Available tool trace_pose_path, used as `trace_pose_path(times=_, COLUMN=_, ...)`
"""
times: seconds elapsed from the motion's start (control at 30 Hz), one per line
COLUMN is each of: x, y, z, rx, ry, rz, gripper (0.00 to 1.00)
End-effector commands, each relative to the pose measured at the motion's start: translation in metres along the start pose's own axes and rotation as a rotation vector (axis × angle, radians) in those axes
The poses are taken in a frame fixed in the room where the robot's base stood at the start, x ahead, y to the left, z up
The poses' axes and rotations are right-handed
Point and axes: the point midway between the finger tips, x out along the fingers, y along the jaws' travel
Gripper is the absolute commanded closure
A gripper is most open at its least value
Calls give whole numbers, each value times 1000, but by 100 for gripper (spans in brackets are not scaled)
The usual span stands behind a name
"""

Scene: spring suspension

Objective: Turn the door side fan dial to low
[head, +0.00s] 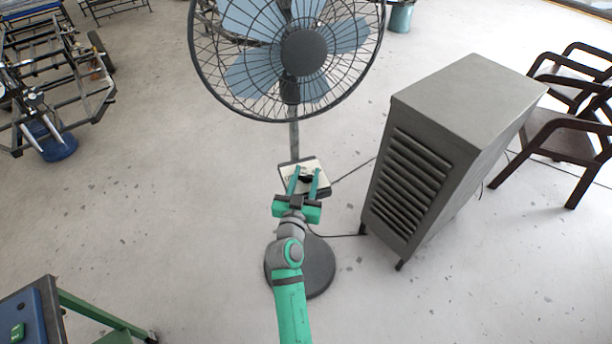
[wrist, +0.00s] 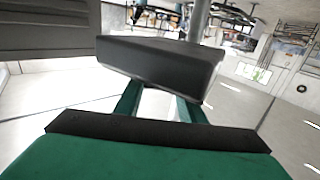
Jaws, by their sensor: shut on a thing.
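The pedestal fan (head: 303,52) has a control box (head: 289,166) with a pale top face on its pole. A small black dial (head: 306,179) shows on that face. My gripper (head: 306,173) reaches over the box from the near side, its two green fingers on either side of the dial. It is shut on the dial. In the wrist view the dark side of the control box (wrist: 165,62) fills the upper middle. My gripper's fingers (wrist: 160,104) run behind it there, so their tips and the dial are hidden. The dial's markings and setting are too small to read.
A grey louvred cabinet (head: 450,130) stands right of the fan. Dark chairs (head: 565,135) are beyond it. The fan's round base (head: 318,268) is below my arm, and cables lie on the floor. A metal frame (head: 60,85) is far left; a blue-topped bench (head: 30,315) is near left.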

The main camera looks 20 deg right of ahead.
Motion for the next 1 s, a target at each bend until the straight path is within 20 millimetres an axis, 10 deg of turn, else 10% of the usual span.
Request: trace_pose_path(times=1.0, x=0, y=-5, z=-1, rx=0, ry=2, rz=605, gripper=86)
